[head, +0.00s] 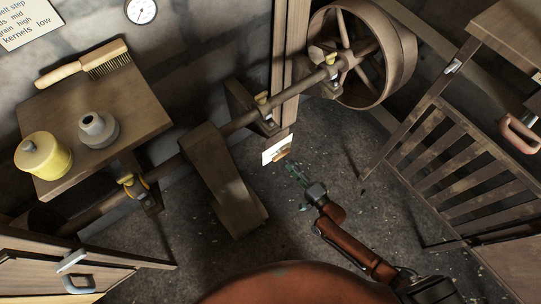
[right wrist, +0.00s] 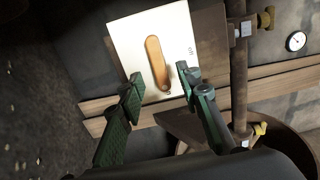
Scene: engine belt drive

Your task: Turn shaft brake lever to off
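The shaft brake shows as a white plate (head: 275,146) low on a wooden post in the head view. In the right wrist view the plate (right wrist: 127,38) has a long slot with an orange-brown lever (right wrist: 156,58) in it, and small lettering that seems to read "off" at its right edge. The lever's exact position in the slot is hard to tell. My right gripper (head: 294,172) is just below and right of the plate. In the wrist view its green fingers (right wrist: 160,84) are apart and empty, at the plate's near end. My left gripper is out of view.
A long shaft (head: 240,124) with yellow-topped bearings runs to a large pulley wheel (head: 362,52). A slatted wooden gate (head: 455,165) stands at the right. A table (head: 145,113) at the left holds a brush, a yellow pot and a grey pot. Floor around my right gripper is clear.

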